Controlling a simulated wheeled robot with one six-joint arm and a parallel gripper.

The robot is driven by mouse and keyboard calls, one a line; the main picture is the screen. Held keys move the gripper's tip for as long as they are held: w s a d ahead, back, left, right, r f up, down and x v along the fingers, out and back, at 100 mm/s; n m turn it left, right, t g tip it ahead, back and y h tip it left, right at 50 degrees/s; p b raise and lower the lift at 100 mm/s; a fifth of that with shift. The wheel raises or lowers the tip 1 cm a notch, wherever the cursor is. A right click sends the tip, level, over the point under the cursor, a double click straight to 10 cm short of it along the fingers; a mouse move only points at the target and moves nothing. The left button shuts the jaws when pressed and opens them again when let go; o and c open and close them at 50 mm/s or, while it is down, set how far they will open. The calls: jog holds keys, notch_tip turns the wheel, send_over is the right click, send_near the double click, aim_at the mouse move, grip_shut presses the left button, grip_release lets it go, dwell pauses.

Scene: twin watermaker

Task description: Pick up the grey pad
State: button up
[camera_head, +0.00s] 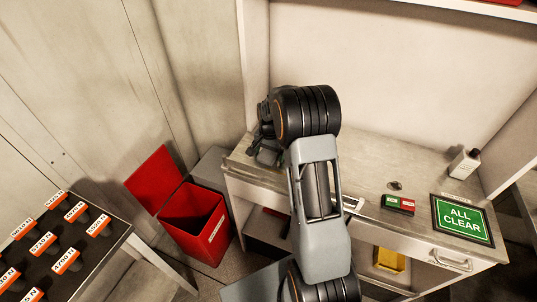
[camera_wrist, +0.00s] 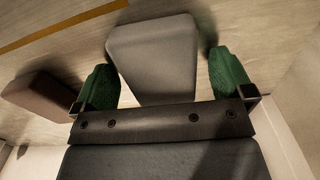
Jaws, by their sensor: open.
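The grey pad (camera_wrist: 155,50) is a light grey, rounded, tapering block on the worktop in the wrist view. My gripper (camera_wrist: 164,85) is open, with one green fingertip on each side of the pad's near part. A narrow gap shows on the right side; the left finger is very close to the pad, and I cannot tell if it touches. In the head view my gripper (camera_head: 265,152) is low over the left end of the bench (camera_head: 355,185). The pad is not visible there, hidden by my arm and gripper.
A dark brown block (camera_wrist: 40,97) lies left of my gripper in the wrist view. A red bin (camera_head: 200,225) stands left of the bench. An ALL CLEAR sign (camera_head: 462,220), a red-green block (camera_head: 398,204) and a white bottle (camera_head: 464,164) are on the bench's right.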

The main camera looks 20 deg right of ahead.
jog(key=c, duration=1)
jog(key=shift+r, duration=0.5)
notch_tip(320, 180, up, 2)
jog(key=shift+r, duration=0.2)
jog(key=s+a+r+b, duration=0.2)
jog(key=s+a+r, duration=0.6)
jog(key=s, duration=0.3)
jog(key=shift+a+r+b, duration=0.3)
jog(key=shift+r+b, duration=0.1)
jog(key=shift+r, duration=0.4)
